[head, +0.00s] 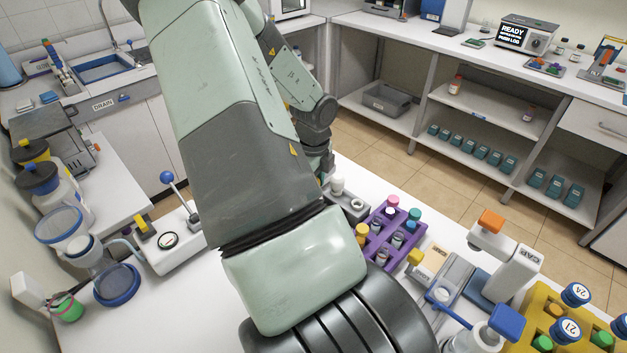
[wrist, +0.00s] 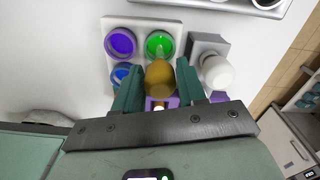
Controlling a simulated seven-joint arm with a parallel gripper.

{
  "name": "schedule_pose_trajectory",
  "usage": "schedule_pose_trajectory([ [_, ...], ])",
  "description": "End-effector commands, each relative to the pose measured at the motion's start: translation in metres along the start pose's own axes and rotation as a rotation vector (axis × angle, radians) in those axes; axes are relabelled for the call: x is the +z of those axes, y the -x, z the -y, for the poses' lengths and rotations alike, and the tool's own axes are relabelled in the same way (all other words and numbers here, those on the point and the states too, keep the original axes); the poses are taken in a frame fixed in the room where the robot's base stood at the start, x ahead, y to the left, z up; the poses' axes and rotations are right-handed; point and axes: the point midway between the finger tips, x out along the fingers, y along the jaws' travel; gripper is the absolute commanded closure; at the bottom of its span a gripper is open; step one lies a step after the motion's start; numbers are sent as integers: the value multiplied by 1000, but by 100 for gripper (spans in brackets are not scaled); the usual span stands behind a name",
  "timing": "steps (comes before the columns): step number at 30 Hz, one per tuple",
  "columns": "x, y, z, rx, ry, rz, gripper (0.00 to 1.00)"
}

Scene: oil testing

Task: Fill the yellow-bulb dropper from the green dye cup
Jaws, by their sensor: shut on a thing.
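My gripper (wrist: 157,70) is shut on the yellow bulb (wrist: 159,77) of the dropper in the wrist view, with a green finger on either side. The green dye cup (wrist: 160,46) is just beyond the bulb, in a white block (wrist: 140,24). The bulb partly overlaps the cup's near side. The dropper's tip is hidden, so I cannot tell whether it is in the dye. In the head view my arm hides the gripper, the dropper and the green cup.
A purple cup (wrist: 120,43) and a blue cup (wrist: 122,74) share the white block. A white bulb (wrist: 216,73) sits in a grey holder (wrist: 208,45) close on the right. A purple rack (head: 402,246) of capped vials stands on the bench. Bare table lies left of the block.

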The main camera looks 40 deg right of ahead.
Motion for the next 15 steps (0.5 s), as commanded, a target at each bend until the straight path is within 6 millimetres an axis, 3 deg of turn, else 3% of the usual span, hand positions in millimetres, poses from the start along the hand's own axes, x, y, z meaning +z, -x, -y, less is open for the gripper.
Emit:
schedule_pose_trajectory([
  [15, 0, -11, 0, 1, 1, -1, 91],
])
